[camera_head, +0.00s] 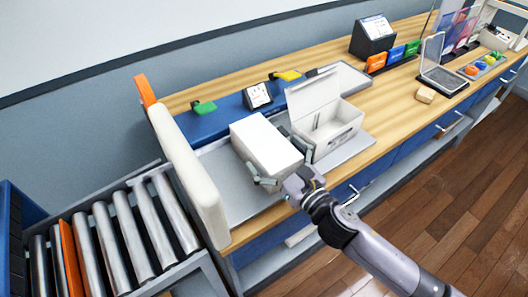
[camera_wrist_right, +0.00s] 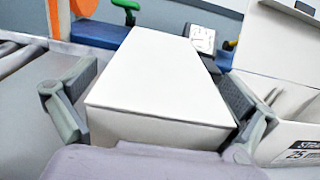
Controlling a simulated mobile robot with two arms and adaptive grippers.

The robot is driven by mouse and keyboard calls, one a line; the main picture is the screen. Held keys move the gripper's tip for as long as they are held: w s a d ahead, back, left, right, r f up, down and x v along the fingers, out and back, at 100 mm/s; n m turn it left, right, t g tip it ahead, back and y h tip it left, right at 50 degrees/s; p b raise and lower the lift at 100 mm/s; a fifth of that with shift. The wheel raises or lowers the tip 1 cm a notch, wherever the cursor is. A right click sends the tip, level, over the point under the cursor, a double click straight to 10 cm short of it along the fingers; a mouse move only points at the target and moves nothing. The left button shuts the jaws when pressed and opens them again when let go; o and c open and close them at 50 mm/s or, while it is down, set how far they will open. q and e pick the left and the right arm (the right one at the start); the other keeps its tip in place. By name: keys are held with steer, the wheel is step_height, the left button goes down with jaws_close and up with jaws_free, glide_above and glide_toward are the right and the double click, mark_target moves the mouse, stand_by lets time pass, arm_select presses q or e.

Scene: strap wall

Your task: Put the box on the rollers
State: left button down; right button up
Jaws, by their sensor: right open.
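A closed white box (camera_head: 266,144) sits on a grey plate on the wooden bench. It fills the middle of the right wrist view (camera_wrist_right: 155,75). My right gripper (camera_head: 275,160) reaches in from the lower right of the head view. Its two fingers stand on either side of the box's near end, and the jaws are open. In the wrist view there is a small gap at the left finger; contact at the right finger cannot be told. The metal rollers (camera_head: 131,231) lie at the lower left, lower than the bench top. My left gripper is out of view.
A cream padded bar (camera_head: 188,175) with an orange end (camera_head: 145,91) stands between the bench and the rollers. An open white carton (camera_head: 325,122) is close to the box's right. An orange divider (camera_head: 71,258) crosses the rollers; those nearer the bar look bare.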

steer(key=shift+c, duration=0.4)
steer(key=shift+r, duration=0.1)
steer(key=c, duration=1.3)
steer(key=shift+r, duration=0.1)
